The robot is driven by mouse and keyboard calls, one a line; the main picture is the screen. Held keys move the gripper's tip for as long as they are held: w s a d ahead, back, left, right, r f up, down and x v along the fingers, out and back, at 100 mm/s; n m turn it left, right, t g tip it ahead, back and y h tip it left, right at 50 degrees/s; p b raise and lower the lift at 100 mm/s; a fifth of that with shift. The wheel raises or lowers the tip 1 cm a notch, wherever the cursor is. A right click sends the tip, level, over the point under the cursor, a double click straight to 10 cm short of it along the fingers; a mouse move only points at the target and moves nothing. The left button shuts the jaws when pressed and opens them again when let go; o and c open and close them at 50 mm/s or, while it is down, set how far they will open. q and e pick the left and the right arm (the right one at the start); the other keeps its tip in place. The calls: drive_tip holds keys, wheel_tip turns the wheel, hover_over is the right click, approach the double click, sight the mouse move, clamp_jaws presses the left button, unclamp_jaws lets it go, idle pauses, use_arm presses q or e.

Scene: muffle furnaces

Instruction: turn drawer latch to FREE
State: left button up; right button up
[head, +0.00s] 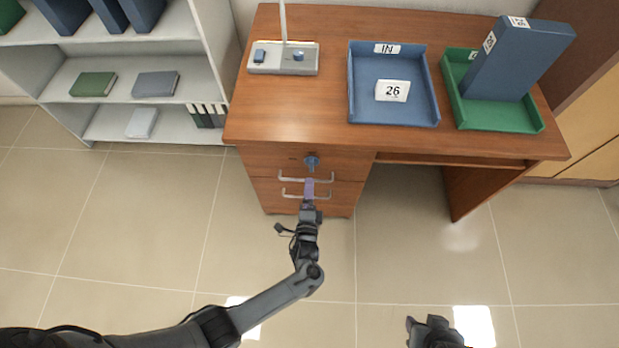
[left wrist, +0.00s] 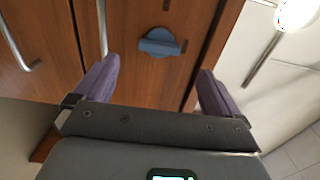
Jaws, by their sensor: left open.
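The drawer latch (head: 311,162) is a blue-grey knob on the front of the upper drawer (head: 345,163), below the desk top. It also shows in the left wrist view (left wrist: 160,42), ahead of the fingers and roughly midway between them. Any lettering beside it is too small to read. My left gripper (head: 309,184) is in front of the drawers, just below the latch in the picture. In the left wrist view its purple fingers (left wrist: 158,68) are spread and empty, apart from the latch. My right gripper (head: 424,324) is partly seen at the bottom edge, away from the desk; its jaw state is unclear.
Upper and lower drawer handles (head: 290,194) are close to my left gripper; one handle is beside its left finger in the wrist view. Shelves (head: 80,60) stand left.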

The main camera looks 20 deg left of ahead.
use_arm(q)
drive_tip(key=shift+v, duration=1.15)
